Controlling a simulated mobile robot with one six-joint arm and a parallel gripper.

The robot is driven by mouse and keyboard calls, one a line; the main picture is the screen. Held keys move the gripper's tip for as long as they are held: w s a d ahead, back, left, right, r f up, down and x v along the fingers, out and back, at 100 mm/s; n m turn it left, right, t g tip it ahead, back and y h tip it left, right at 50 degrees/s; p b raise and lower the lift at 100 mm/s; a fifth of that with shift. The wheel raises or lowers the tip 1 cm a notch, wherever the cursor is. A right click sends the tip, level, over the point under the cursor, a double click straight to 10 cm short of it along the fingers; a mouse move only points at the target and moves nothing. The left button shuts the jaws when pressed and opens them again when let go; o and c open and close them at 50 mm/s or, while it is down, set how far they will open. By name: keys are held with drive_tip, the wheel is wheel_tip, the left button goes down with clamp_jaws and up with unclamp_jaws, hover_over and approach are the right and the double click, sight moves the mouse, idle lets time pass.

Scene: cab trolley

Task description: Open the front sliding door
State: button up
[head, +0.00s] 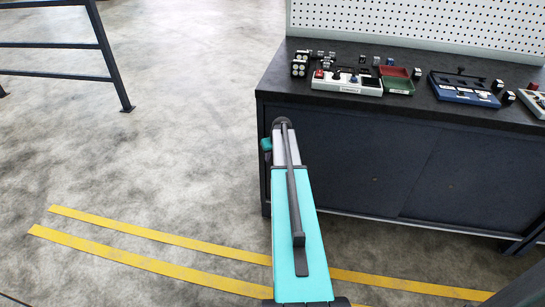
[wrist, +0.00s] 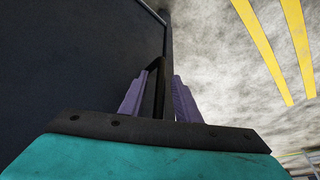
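In the head view a dark cabinet (head: 360,208) has two dark blue sliding door panels, a left panel (head: 350,150) and a right panel (head: 465,180), meeting near the middle. Both look shut; I cannot tell which is in front. My arm reaches up to the cabinet's left end and hides part of that corner. A dark blue panel (wrist: 80,60) of the cabinet fills the left side; contact cannot be told.
On the cabinet's dark top (head: 420,115) stand a white box (head: 345,84), red and green trays (head: 397,80) and a blue tray (head: 465,88). A white pegboard (head: 420,20) rises behind. A dark railing (head: 105,50) stands far left. The floor left of the cabinet is clear, with yellow stripes (head: 150,235).

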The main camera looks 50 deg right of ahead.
drive_tip(key=shift+c, duration=0.5)
clamp_jaws()
drive_tip(key=shift+s, duration=0.1)
